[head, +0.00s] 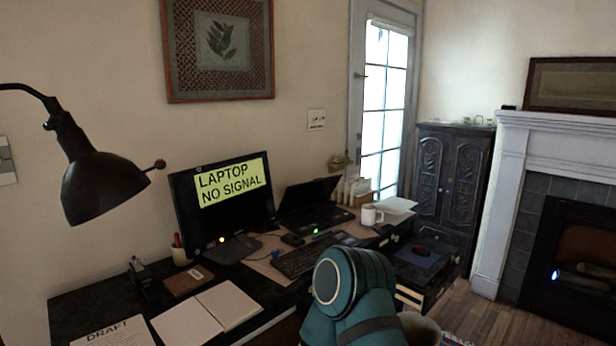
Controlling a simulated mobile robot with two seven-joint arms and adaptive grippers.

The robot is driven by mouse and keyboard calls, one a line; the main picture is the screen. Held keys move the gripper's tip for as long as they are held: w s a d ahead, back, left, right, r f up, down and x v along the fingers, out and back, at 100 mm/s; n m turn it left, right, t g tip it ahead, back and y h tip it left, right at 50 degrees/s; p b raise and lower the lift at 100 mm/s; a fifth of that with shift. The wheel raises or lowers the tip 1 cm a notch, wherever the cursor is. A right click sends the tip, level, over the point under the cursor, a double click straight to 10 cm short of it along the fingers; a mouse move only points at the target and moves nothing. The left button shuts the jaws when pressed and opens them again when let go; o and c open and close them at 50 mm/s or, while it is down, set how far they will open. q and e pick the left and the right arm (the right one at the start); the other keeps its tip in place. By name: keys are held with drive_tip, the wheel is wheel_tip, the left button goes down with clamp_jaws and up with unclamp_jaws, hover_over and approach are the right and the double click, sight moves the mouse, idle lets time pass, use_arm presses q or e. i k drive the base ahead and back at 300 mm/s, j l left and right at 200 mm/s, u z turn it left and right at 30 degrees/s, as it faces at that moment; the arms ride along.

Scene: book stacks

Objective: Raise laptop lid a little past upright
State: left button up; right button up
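The black laptop (316,219) stands on the desk to the right of the monitor. Its dark lid (309,194) is part way up from the keyboard base; the exact angle is hard to tell in the dim light. A small green light shows on the front of the base. A teal arm link of mine rises at the bottom middle, in front of the desk and apart from the laptop in the picture. Neither gripper shows in the head view.
The monitor (223,196) reads "LAPTOP NO SIGNAL". A keyboard (297,262), white mug (371,214) and letter holder (356,190) stand near the laptop. A lamp (102,187), open notebook (207,312) and pen cup (180,256) are at left.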

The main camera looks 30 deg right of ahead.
sight(317, 191)
drive_tip(key=i+l, duration=0.15)
drive_tip(key=l, duration=0.2)
drive_tip(key=i+l+u, duration=0.1)
drive_tip(key=l, duration=0.25)
drive_tip(key=i+l, duration=0.15)
drive_tip(key=l, duration=0.25)
drive_tip(key=i+l+u, duration=0.1)
drive_tip(key=l, duration=0.25)
drive_tip(key=i+l, duration=0.1)
drive_tip(key=l, duration=0.3)
drive_tip(key=i+u, duration=0.05)
